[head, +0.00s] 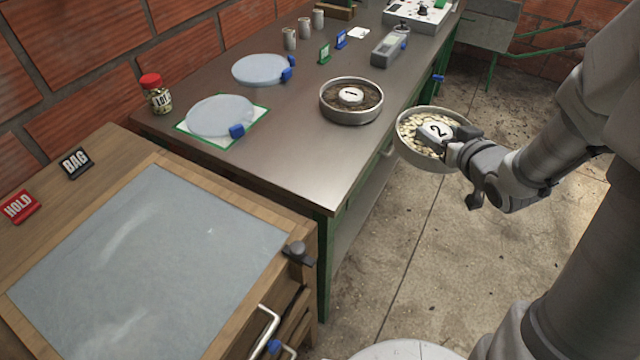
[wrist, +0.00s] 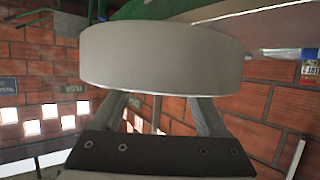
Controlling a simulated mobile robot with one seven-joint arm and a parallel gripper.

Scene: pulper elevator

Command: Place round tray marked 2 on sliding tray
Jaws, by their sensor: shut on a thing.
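The round tray marked 2 (head: 425,163) is a grey metal pan of pale beans with a white disc numbered 2. It is off the bench's right edge, above the concrete floor, and looks roughly level. My gripper (head: 458,146) is shut on its right side. In the wrist view the tray (wrist: 160,60) shows as a pale curved wall across the fingers, hiding what lies beyond. A wooden-framed grey-blue panel (head: 150,260) lies at lower left, with a metal handle (head: 262,335) at its front right. I cannot tell which part is the sliding tray.
The round tray marked 1 (head: 350,115), with dark contents, sits on the metal bench (head: 290,150). Two pale discs with blue clips, a red-lidded jar (head: 156,97), metal cups and a grey device (head: 390,48) also stand there. The bench's front right is clear.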

